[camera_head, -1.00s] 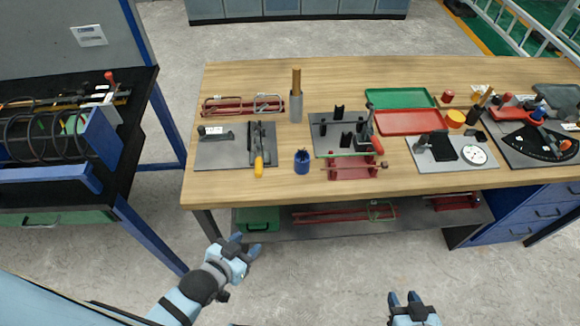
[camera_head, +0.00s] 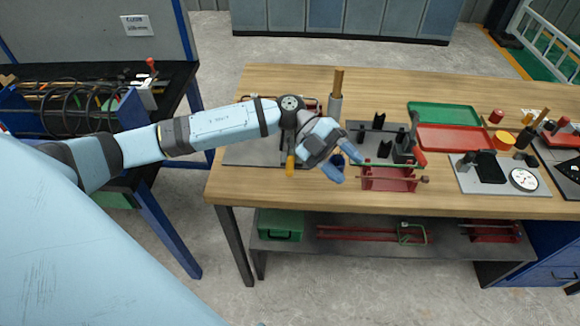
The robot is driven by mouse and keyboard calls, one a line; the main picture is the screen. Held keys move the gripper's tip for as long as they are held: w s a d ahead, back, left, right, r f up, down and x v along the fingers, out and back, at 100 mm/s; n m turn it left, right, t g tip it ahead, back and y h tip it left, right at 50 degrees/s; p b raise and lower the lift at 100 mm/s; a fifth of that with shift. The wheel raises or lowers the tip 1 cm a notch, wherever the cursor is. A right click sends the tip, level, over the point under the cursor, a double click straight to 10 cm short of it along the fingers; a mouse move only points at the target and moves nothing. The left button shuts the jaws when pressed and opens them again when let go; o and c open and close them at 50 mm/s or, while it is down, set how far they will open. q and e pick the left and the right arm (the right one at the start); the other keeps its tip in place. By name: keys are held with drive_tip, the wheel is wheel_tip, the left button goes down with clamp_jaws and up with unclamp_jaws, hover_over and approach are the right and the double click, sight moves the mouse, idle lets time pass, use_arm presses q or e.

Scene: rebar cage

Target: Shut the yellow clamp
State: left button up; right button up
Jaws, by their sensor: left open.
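The yellow clamp's handle (camera_head: 290,165) shows near the front edge of the wooden bench, pointing toward me. The rest of the clamp and most of its grey base plate (camera_head: 245,153) are hidden behind my left arm and wrist. My left gripper (camera_head: 340,163) is above the bench, to the right of the yellow handle and apart from it. Its fingers are open, and I see nothing between them. My right gripper is out of view.
A red rebar fixture (camera_head: 388,178) with a green bar stands just right of my left gripper. A grey plate with black blocks (camera_head: 380,140) and a red-handled clamp (camera_head: 419,156) lies behind it. Red (camera_head: 455,138) and green trays (camera_head: 443,113) lie further right.

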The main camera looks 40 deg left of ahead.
use_arm(q)
drive_tip(key=w+a+y+b, duration=0.1)
drive_tip(key=w+a+y, duration=0.3)
drive_tip(key=a, duration=0.5)
drive_tip(key=n+y+b, duration=0.1)
drive_tip(key=y, duration=0.5)
approach(289, 164)
drive_tip(key=x, duration=1)
drive_tip(key=shift+s+d+f+p, duration=0.1)
drive_tip(key=shift+p, duration=0.25)
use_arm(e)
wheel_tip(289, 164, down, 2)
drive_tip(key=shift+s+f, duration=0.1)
use_arm(q)
clamp_jaws()
